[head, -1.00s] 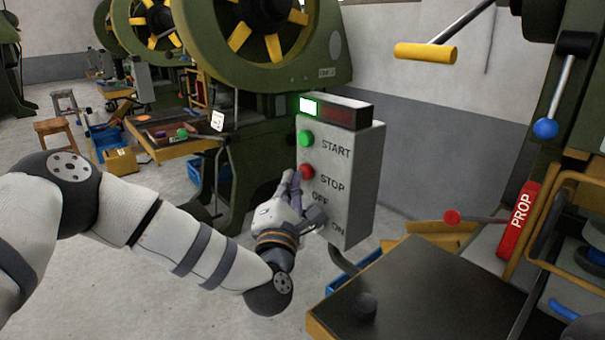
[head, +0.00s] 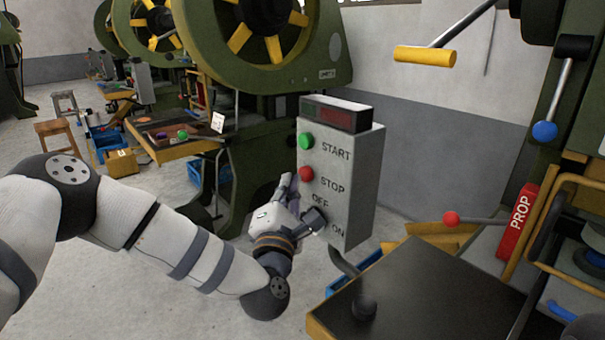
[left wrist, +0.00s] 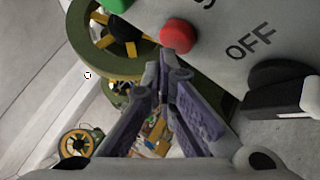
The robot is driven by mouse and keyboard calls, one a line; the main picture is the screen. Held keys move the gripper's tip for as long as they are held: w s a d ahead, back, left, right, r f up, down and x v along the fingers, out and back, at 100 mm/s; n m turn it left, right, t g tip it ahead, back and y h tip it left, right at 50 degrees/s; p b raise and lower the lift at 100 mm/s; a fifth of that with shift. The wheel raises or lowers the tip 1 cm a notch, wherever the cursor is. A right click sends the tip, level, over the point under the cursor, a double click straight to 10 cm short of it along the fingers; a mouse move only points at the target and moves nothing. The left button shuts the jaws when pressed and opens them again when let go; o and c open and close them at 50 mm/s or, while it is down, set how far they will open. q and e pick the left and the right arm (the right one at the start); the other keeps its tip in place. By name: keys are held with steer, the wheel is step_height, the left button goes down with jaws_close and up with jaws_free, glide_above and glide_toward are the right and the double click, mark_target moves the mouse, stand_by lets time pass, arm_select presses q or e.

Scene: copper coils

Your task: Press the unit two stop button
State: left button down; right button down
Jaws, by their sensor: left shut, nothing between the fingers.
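The grey control box (head: 357,190) carries a green START button (head: 305,141), a red STOP button (head: 305,174) and an OFF/ON switch (head: 316,218). In the left wrist view the red button (left wrist: 177,36) is just beyond the fingertips, with the switch (left wrist: 280,90) at right. My left gripper (head: 287,183) is shut and empty, its tips just left of and slightly below the red button; it also shows in the left wrist view (left wrist: 164,65). A small gap seems to separate them. The indicator panel (head: 335,114) on top shows no green light. My right gripper is out of view.
A green press with a yellow-spoked flywheel (head: 268,35) stands behind the box. A dark-topped table (head: 425,290) is at front right, near a red PROP block (head: 517,222) and a yellow-handled lever (head: 425,57).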

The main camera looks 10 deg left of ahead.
arm_select(q)
steer(key=shift+s+a, duration=0.25)
steer(key=shift+s, duration=0.05)
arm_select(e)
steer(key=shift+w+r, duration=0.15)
